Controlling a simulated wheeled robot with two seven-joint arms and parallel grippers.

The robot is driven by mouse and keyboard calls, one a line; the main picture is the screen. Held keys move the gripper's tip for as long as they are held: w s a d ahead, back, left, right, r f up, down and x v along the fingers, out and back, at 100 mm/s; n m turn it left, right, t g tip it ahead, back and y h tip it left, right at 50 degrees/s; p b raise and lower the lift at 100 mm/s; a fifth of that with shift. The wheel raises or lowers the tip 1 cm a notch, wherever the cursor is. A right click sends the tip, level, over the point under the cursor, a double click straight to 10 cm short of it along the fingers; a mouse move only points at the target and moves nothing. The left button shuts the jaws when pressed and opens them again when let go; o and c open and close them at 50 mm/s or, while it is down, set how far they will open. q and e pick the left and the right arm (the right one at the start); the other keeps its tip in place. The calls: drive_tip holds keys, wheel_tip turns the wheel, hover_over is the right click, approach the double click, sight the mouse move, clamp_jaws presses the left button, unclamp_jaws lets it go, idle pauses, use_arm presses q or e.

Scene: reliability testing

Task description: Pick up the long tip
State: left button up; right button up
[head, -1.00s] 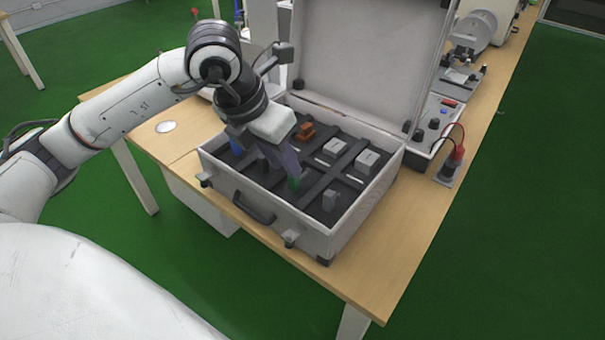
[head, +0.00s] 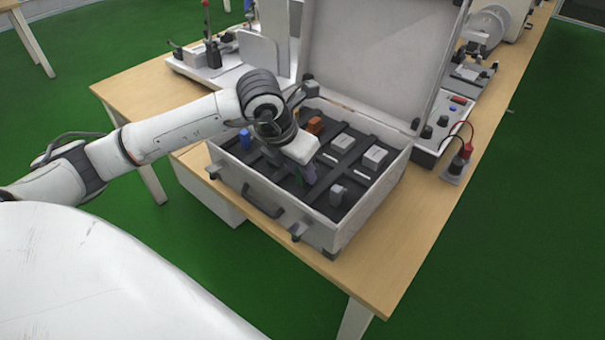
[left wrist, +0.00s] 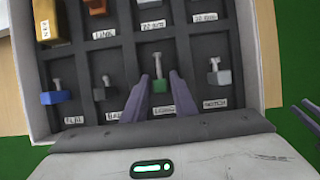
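The case labels are too blurred to say for sure which part is the long tip. My left gripper (left wrist: 162,84) is open, pointing down into the case. In the head view the left gripper (head: 303,172) mostly hides that tip. Purple-grey fingers, apparently my right gripper (left wrist: 300,108), show apart and empty at the right edge of the wrist view.
Near-row neighbours are a blue-based tip (left wrist: 55,92), a dark part (left wrist: 107,86) and a grey-based tip (left wrist: 216,74). An orange part (head: 315,125) and pale blocks (head: 375,157) sit farther back. The raised lid (head: 375,55) and compartment dividers bound the space.

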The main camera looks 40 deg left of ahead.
use_arm(q)
clamp_jaws()
